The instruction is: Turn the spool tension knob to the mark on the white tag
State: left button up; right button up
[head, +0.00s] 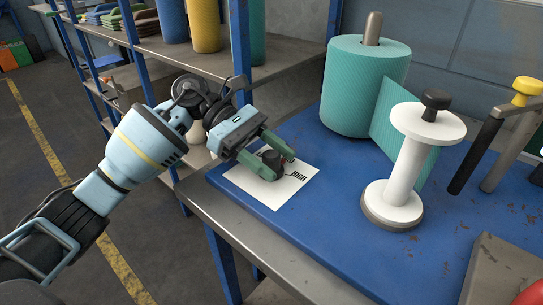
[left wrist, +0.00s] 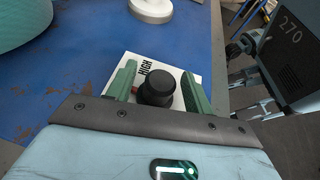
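The black tension knob (head: 272,158) stands on the white tag (head: 272,196) at the near left corner of the blue tabletop. The tag reads HIGH, and part of its print is hidden. A small red bit shows at the knob's side; its exact direction is hard to tell. My left gripper (head: 270,162) is low over the tag with one green finger on each side of the knob. In the left wrist view the knob (left wrist: 157,90) sits between the fingers, with narrow gaps showing beside it. My right gripper is out of view.
A white spool (head: 404,170) with a black knob on top stands to the right. A teal fabric roll (head: 355,90) on a post stands behind. Dark and grey bars with a yellow knob (head: 526,86) are at the right. Blue-framed shelves (head: 280,75) are behind my left arm.

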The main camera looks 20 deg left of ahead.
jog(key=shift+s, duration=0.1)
pick_arm(q)
jog(key=shift+a+r, duration=0.1)
jog(key=shift+a, duration=0.15)
jog(key=v, duration=0.6)
jog(key=shift+b, duration=0.4)
jog(key=shift+w+a+r, duration=0.1)
jog(key=shift+a, duration=0.25)
jog(key=shift+a+r, duration=0.15)
jog(key=shift+a, duration=0.1)
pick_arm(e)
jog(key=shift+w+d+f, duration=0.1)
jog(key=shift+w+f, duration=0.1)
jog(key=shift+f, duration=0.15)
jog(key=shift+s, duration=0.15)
